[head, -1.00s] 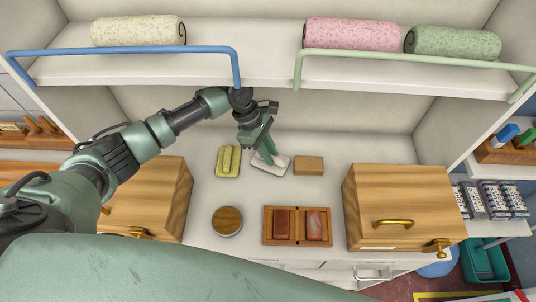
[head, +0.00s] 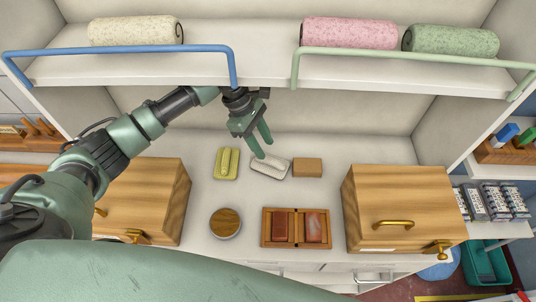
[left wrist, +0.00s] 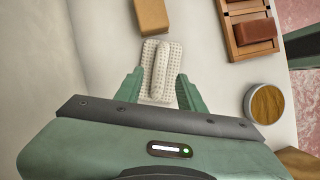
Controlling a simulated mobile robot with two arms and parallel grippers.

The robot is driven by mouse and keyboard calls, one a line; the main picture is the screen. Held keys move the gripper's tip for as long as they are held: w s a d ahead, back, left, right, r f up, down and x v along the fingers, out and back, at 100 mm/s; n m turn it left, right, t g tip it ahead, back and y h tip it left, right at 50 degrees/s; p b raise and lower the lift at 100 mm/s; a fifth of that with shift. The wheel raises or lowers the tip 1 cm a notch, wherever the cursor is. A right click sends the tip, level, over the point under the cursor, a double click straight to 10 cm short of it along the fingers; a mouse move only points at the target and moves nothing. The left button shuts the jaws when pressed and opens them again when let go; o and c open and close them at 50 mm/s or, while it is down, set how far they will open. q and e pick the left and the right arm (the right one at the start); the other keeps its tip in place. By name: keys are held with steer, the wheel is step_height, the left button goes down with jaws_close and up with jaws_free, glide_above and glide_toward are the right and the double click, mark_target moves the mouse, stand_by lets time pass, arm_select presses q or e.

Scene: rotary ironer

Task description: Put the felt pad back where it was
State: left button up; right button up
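A white dotted pad with a rounded ridge (head: 272,168) lies on the pale counter; it also shows in the left wrist view (left wrist: 161,67). A yellow-green pad with a similar ridge (head: 226,164) lies to its left and a plain tan block (head: 307,167) to its right. I cannot tell for sure which one is the felt pad. My left gripper (head: 264,150) is open and empty, above the white pad's back edge. In the left wrist view its fingers (left wrist: 158,76) stand apart, with the pad between and beyond them. My right gripper is out of view.
A two-part wooden tray (head: 297,211) holds reddish blocks, with a round wood-topped tin (head: 225,222) beside it. Wooden cabinets stand left (head: 150,195) and right (head: 400,185). A shelf with a blue rail (head: 120,48) and rolls (head: 348,33) overhangs the counter.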

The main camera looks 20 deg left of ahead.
arm_select(q)
steer(key=a+b, duration=0.1)
steer(key=a, duration=0.2)
steer(key=w+a+b, duration=0.1)
steer(key=a, duration=0.3)
steer(key=a+b, duration=0.1)
steer(key=a, duration=0.3)
steer(key=shift+w+f, duration=0.1)
steer(key=shift+w, duration=0.05)
steer(key=shift+a, duration=0.5)
steer(key=shift+d, duration=0.1)
